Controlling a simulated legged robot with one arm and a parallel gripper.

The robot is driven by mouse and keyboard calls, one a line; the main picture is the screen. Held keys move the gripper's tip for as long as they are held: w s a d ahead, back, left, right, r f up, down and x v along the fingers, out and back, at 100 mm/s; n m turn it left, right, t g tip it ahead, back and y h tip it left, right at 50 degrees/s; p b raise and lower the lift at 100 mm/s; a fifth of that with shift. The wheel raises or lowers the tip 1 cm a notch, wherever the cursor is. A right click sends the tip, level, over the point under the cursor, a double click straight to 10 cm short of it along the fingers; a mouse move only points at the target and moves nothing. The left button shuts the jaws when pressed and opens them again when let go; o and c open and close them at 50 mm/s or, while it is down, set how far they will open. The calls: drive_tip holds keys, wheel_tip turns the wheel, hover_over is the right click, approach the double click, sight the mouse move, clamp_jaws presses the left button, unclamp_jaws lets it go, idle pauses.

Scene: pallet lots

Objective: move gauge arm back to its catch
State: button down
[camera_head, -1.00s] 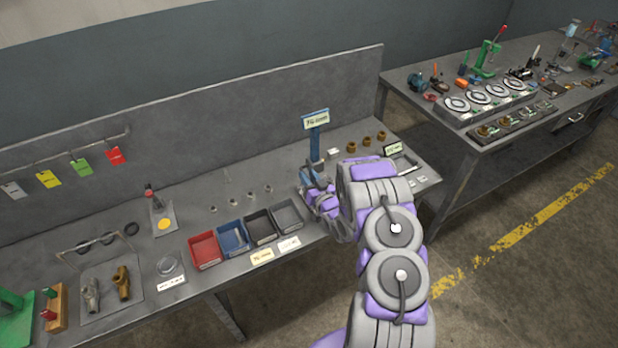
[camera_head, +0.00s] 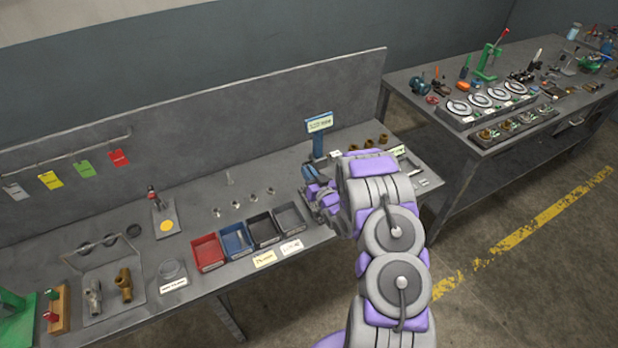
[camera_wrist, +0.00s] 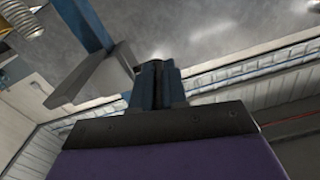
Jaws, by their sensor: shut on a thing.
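The blue gauge stand (camera_head: 319,146) with a white label on top stands on the bench. A blue piece, apparently the gauge arm (camera_head: 311,173), shows at its foot beside my gripper (camera_head: 316,193). In the wrist view, the dark fingers of my gripper (camera_wrist: 160,84) are shut on a narrow blue-grey bar, which looks like the gauge arm (camera_wrist: 158,68). A blue post (camera_wrist: 88,24) with a grey block is just left of the fingers. The catch cannot be made out, and my arm hides part of the bench behind it.
Red (camera_head: 208,266), blue and dark bins line the bench front left of my gripper. Several small metal parts stand behind them. Brass fittings (camera_head: 368,143) sit at the back right. A second bench (camera_head: 480,140) with round dials stands further right.

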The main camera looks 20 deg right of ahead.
wheel_tip(320, 180, up, 6)
drive_tip(key=shift+p, duration=0.55)
drive_tip(key=c, duration=1.6)
unclamp_jaws()
drive_tip(key=o, duration=0.3)
drive_tip(key=shift+s+r, duration=0.2)
drive_tip(key=shift+o, duration=0.7)
drive_tip(key=shift+w+f, duration=0.15)
drive_tip(key=s, duration=1.7)
drive_tip(key=shift+s+d+p, duration=0.2)
drive_tip(key=shift+d+p, duration=0.2)
drive_tip(key=shift+p, duration=0.05)
